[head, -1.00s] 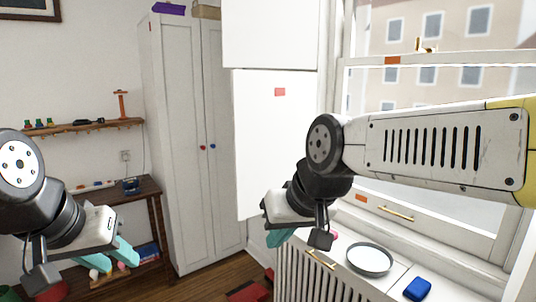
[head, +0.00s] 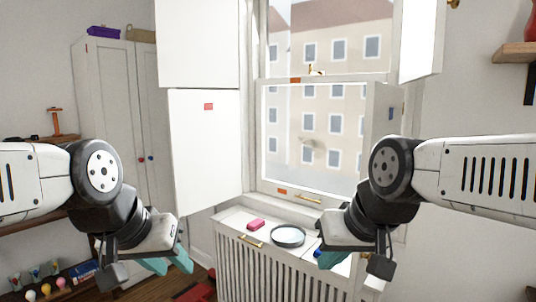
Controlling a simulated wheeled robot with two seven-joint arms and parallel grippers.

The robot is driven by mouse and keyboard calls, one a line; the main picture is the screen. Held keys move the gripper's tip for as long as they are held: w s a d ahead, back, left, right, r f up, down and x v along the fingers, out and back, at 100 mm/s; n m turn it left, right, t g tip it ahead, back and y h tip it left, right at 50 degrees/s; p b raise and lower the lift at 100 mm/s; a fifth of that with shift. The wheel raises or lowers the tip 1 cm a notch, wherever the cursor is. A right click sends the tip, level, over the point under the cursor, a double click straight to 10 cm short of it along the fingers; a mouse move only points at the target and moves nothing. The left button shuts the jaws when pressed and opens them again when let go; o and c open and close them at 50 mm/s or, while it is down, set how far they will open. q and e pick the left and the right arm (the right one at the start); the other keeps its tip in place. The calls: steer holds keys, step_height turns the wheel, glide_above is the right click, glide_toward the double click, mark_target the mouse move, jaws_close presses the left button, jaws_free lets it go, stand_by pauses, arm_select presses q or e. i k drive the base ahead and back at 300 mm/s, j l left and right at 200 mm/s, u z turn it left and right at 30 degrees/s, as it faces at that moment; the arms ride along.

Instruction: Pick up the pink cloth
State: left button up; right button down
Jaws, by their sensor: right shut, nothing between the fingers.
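My right gripper (head: 331,259) is in front of the sill, to the right of the pan in the picture. It is shut and empty, and its far finger is mostly hidden.
The round pan (head: 288,236) sits on the sill beside the cloth. A blue object (head: 317,252) is partly hidden behind my right gripper. A slatted radiator cover (head: 250,272) runs below the sill. An open white shutter (head: 207,150) stands to the left of the window.

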mark_target(257, 223)
steer(key=j+z, duration=0.1)
steer(key=z, duration=0.35)
steer(key=i+j+z, duration=0.1)
steer(key=z, duration=0.35)
steer(key=j+z, duration=0.15)
steer(key=z, duration=0.35)
steer(key=j+z, duration=0.15)
steer(key=z, duration=0.3)
steer(key=j, duration=2.85)
steer(key=k+j, duration=0.1)
steer(key=j, duration=2.8)
